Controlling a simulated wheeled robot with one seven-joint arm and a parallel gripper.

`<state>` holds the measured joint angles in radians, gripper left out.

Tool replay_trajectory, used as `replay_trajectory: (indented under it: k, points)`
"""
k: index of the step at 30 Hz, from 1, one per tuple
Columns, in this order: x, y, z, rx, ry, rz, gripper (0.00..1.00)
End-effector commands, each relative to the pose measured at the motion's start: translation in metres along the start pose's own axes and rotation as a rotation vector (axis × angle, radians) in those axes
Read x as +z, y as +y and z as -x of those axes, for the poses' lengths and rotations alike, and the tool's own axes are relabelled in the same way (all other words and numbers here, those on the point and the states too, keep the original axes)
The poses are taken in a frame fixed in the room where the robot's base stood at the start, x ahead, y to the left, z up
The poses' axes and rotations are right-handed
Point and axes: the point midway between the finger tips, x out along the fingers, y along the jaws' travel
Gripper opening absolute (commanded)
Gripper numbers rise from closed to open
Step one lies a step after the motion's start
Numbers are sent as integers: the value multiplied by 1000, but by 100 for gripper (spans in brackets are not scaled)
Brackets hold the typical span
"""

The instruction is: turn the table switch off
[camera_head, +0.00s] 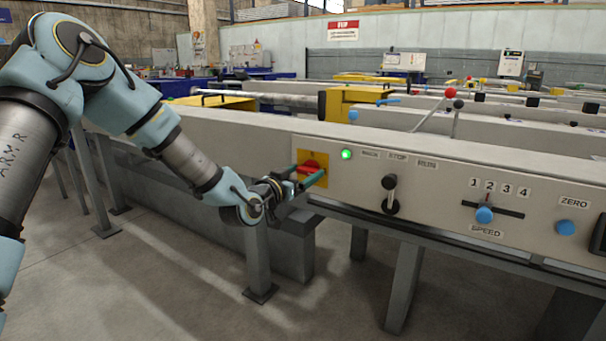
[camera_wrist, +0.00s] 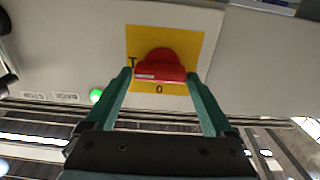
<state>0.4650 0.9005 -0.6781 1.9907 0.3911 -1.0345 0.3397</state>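The table switch is a red rotary knob (camera_head: 310,166) on a yellow plate (camera_head: 313,183) at the left end of the grey control panel. In the wrist view, which shows the panel upside down, the red knob (camera_wrist: 160,66) has its bar lying across, with a pale mark at its left end near the I-like mark. A "0" is printed below it. My gripper (camera_head: 308,174) is at the switch. In the wrist view its green fingers (camera_wrist: 159,76) stand apart, one on each side of the knob. I cannot tell whether they touch it.
A green lamp (camera_head: 347,154) beside the switch is lit. Farther right are a black lever (camera_head: 390,192), a blue speed slider (camera_head: 485,214) and a blue zero button (camera_head: 565,227). The floor in front of the panel is clear.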

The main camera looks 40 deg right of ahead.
Motion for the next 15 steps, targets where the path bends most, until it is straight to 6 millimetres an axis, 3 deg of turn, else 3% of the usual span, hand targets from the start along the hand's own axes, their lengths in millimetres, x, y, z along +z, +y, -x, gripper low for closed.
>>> replay_trajectory:
  k: [2, 15]
  points:
    - [0, 0, 0, 0, 0, 0, 78]
    - [0, 0, 0, 0, 0, 0, 28]
